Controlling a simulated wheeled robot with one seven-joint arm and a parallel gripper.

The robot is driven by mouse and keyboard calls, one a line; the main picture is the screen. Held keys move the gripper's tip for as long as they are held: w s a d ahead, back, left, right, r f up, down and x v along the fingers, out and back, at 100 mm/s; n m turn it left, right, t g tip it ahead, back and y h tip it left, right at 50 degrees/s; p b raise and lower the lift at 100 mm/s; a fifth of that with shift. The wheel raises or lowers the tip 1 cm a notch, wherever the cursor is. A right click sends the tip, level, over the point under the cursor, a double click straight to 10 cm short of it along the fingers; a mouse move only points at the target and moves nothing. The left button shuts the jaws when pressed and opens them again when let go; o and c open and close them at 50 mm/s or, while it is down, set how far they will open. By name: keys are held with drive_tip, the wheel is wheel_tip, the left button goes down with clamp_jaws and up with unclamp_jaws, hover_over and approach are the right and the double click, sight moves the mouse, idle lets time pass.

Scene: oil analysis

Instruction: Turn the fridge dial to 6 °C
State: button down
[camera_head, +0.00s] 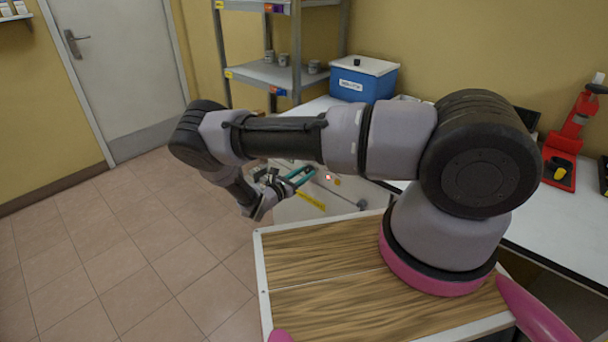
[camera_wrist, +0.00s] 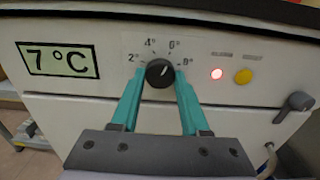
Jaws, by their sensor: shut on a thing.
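The fridge dial (camera_wrist: 159,73) is a black round knob on the white fridge front (camera_wrist: 215,115) in the wrist view. Printed marks 2°, 4°, 6° and 8° surround it. Its pale pointer line tilts up and slightly right, towards the 6° side. The fridge display (camera_wrist: 57,61) reads 7 °C. My gripper (camera_wrist: 158,79) has its teal fingers on both sides of the dial and is shut on it. In the head view my gripper (camera_head: 298,178) is at the fridge front (camera_head: 290,212), and the dial cannot be made out there.
A red lamp (camera_wrist: 217,73) is lit right of the dial, beside a yellow button (camera_wrist: 243,76). A grey handle (camera_wrist: 297,104) sticks out farther right. A blue cooler box (camera_head: 362,80) stands on the white counter (camera_head: 562,215). Floor left of the fridge is clear.

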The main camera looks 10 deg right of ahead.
idle(0.4)
drive_tip(key=shift+c, duration=2)
unclamp_jaws()
drive_tip(key=v, duration=1.1)
drive_tip(key=shift+w+r, duration=0.1)
